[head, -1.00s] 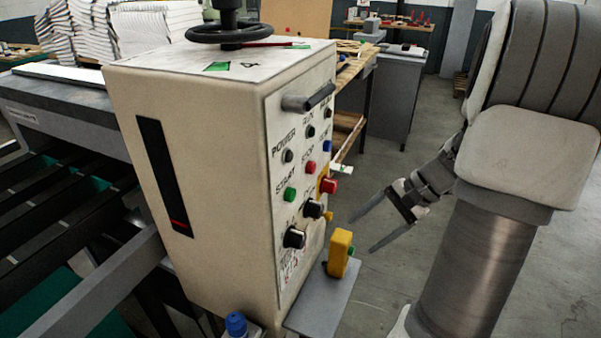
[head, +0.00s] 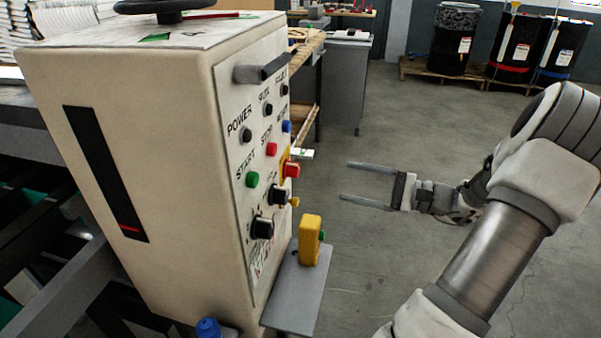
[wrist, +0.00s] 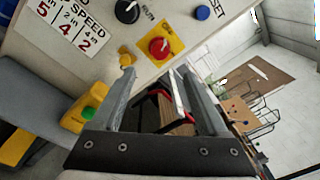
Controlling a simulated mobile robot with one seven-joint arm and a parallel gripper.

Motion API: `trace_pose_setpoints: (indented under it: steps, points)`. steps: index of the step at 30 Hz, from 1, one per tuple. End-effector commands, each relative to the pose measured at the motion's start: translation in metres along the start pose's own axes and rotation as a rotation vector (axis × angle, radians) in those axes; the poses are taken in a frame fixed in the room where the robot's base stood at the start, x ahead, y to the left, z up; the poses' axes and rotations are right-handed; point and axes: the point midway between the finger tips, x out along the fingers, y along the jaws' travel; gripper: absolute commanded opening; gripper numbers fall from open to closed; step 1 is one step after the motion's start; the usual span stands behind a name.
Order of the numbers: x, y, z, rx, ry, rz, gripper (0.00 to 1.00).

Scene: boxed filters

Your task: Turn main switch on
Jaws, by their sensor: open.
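The red knob on a yellow plate (head: 291,169) is on the right part of the cream machine's control panel (head: 240,115). In the wrist view the red knob (wrist: 159,47) has a pale mark across its face and sits beyond my fingers. I cannot read a label that names the main switch. My gripper (head: 346,180) is open and empty, in the air to the right of the panel, with its fingers pointing left. In the wrist view my gripper (wrist: 157,80) also shows nothing between its fingertips.
Black knobs (head: 262,227), a green button (head: 252,179) and a small yellow knob (wrist: 126,58) are also on the panel. A yellow box with a green button (head: 310,240) stands on a grey shelf (head: 295,290) below. The floor (head: 375,250) right of it is clear.

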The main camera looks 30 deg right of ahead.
Motion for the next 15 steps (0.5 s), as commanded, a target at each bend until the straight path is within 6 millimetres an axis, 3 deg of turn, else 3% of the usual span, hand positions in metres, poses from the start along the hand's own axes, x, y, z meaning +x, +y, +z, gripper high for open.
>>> trace_pose_setpoints:
  steps: [9,15]
  points:
    - [0.072,0.002,0.000,0.001,-0.003,0.004,0.77]
    - [0.107,0.001,0.000,0.001,-0.001,0.003,0.77]
